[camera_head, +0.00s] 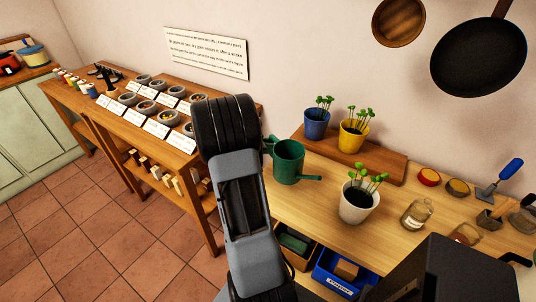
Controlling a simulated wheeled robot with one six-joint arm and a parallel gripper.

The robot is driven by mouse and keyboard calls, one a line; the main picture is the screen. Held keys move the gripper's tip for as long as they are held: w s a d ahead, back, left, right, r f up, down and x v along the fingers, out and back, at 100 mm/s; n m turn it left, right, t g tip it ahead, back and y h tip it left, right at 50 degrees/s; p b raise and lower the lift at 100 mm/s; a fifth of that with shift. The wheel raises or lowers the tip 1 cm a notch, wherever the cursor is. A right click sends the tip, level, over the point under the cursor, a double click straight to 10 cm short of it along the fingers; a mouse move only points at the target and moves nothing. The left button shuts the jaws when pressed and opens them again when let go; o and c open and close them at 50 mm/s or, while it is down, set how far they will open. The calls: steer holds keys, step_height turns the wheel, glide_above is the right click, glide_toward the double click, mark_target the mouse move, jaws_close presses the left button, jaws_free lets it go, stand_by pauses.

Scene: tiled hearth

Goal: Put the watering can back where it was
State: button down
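The green watering can (288,162) stands upright at the left end of the wooden worktop (330,212), its spout pointing right. Its handle side faces my arm, which passes just to its left in the picture. The arm's grey and black links cover part of the worktop's left edge. My gripper's fingers do not show, so I cannot see whether they are near or touching the can.
A board (385,165) behind the can bears a blue pot (316,124) and a yellow pot (353,140) of seedlings. A white pot (357,204) stands front right. Jars and tools lie farther right. A shelf table (150,130) with bowls and cards is left.

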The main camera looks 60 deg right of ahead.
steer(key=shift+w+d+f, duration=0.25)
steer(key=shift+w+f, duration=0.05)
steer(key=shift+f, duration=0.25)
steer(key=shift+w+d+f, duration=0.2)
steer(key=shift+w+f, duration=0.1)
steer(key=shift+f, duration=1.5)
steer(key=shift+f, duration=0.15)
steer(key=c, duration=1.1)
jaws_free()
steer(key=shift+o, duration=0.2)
